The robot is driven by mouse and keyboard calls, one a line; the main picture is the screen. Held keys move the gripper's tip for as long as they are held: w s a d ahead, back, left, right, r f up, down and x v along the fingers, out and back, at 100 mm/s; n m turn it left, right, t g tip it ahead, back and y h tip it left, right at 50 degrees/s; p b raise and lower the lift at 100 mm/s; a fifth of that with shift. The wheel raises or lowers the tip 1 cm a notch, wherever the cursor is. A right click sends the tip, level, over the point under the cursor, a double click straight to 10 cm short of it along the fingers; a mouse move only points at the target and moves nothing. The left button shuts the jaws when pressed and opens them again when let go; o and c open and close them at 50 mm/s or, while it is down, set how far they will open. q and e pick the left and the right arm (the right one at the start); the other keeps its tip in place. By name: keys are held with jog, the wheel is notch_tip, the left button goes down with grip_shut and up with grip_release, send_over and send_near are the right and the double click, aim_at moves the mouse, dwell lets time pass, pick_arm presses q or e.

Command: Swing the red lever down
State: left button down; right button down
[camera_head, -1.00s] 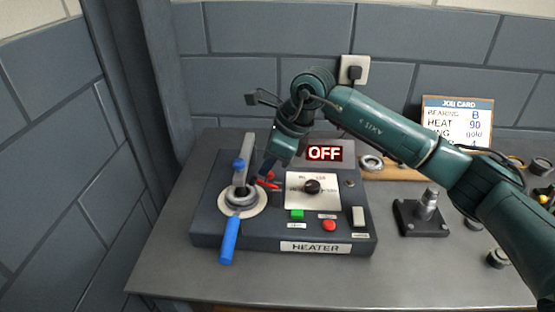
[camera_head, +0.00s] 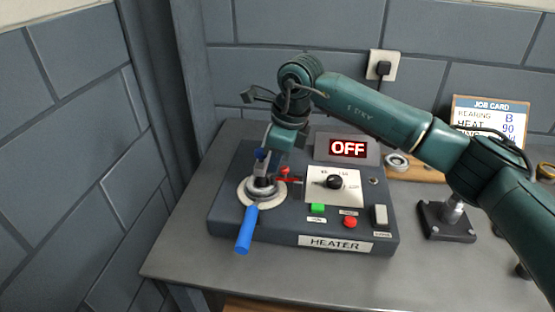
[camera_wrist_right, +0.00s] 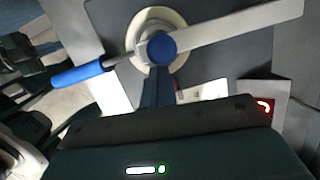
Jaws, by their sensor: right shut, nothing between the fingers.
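The red lever (camera_head: 288,173) is a small red piece on the heater box (camera_head: 225,215), between the round clamp and the dial plate. A bit of red (camera_wrist_right: 180,95) shows in the right wrist view beside my fingers. My right gripper (camera_head: 266,157) is shut and empty, just left of the red lever and over the clamp's far side. In the right wrist view its fingers (camera_wrist_right: 159,88) point at the clamp's blue knob (camera_wrist_right: 162,48). Whether they touch it, I cannot tell. My left gripper is not in view.
The clamp has a blue handle (camera_head: 246,230) and a grey bar (camera_wrist_right: 235,28) close to my fingers. The display (camera_head: 347,149) reads OFF. The dial (camera_head: 334,182), green button (camera_head: 317,208) and red button (camera_head: 350,221) are to the right. A black stand (camera_head: 447,220) is farther right.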

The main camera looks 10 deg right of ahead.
jog(key=shift+r, duration=0.1)
